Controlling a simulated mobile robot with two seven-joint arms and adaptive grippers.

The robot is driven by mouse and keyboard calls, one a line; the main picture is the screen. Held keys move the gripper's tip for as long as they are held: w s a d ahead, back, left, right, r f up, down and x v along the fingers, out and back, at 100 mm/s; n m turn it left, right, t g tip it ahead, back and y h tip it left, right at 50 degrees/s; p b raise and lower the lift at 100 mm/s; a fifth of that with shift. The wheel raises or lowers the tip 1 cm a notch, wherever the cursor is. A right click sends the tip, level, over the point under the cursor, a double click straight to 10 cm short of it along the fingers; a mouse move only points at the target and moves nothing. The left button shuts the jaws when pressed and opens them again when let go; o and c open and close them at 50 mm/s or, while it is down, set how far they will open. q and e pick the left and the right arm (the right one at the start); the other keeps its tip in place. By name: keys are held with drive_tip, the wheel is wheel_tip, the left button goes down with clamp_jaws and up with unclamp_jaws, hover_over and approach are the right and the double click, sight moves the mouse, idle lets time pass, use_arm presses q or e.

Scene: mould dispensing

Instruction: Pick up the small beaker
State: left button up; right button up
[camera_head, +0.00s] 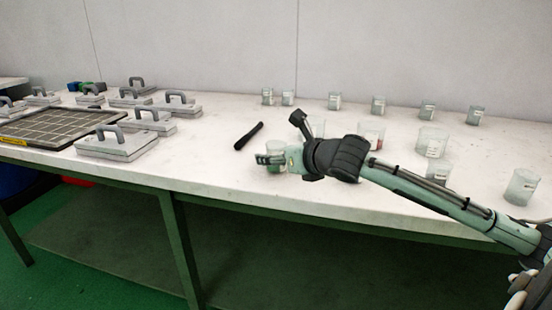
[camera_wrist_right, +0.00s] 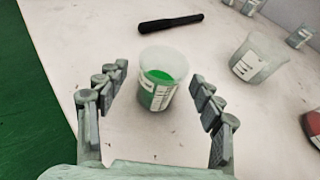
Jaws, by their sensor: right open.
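The small beaker (camera_wrist_right: 157,82) is a clear cup with green contents and a white label, standing upright on the white table. In the right wrist view it is between and a little beyond the fingertips of my right gripper (camera_wrist_right: 152,90), which is open with a gap on each side. In the head view my right gripper (camera_head: 268,159) is low at the front part of the table, and the beaker (camera_head: 276,146) is mostly hidden by it. My left gripper is not in view.
A black rod (camera_head: 248,136) lies left of the gripper. A cup with red contents (camera_head: 373,136) and larger clear beakers (camera_head: 431,141) stand to the right. Several small beakers (camera_head: 335,101) line the back. Handled grey blocks (camera_head: 117,147) and a dark gridded tray (camera_head: 60,112) occupy the left.

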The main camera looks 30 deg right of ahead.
drive_tip(key=shift+c, duration=1.2)
drive_tip(key=c, duration=1)
drive_tip(key=shift+c, duration=0.2)
